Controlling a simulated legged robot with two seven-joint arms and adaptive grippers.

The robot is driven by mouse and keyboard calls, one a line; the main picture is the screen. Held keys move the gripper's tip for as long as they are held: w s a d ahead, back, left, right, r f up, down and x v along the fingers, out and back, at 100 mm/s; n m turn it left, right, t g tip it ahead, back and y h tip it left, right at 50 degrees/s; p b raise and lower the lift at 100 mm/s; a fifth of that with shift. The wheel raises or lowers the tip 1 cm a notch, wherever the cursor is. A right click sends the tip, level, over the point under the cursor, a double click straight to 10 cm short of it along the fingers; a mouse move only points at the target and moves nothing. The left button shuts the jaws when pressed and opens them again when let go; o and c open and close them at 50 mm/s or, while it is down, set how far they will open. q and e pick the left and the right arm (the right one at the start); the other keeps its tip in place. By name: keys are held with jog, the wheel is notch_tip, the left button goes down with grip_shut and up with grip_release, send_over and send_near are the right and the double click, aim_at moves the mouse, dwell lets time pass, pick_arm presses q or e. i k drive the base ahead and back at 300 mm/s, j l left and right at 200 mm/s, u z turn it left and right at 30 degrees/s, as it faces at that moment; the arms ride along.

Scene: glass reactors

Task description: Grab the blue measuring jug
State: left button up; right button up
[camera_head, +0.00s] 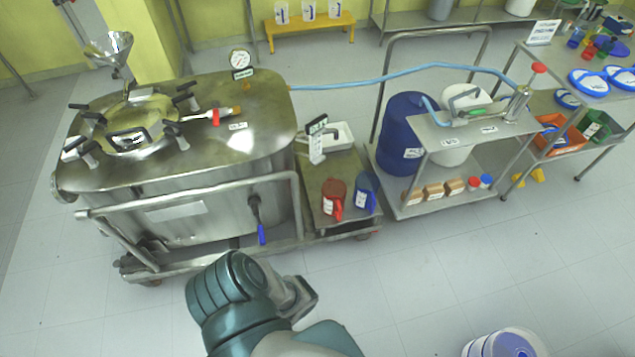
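The blue measuring jug (365,192) stands on the low metal platform (321,172) between the big steel reactor and the cart. It is right of a red jug (334,198), with a small gap between them, and carries a pale label. A teal and grey link of one of my arms shows at the bottom middle, in front of the platform and well short of the jug. No gripper fingers can be made out on it. I see neither of my grippers, and nothing covers the blue jug.
The steel reactor (190,190) with its rail stands at left. A cart (450,188) with a blue drum (401,135) stands at right. A white tray (338,137) lies behind the jugs. A blue hose (385,80) spans above. Floor in front of the jugs is clear.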

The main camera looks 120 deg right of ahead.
aim_at(367, 184)
jog(key=k+l+u, duration=0.2)
jog(key=k, duration=0.2)
jog(key=k+l+u, duration=0.25)
jog(key=k, duration=0.15)
jog(key=k+z, duration=0.55)
jog(key=z, duration=0.3)
jog(key=k+l+z, duration=0.15)
jog(key=k+z, duration=0.25)
jog(key=i, duration=0.1)
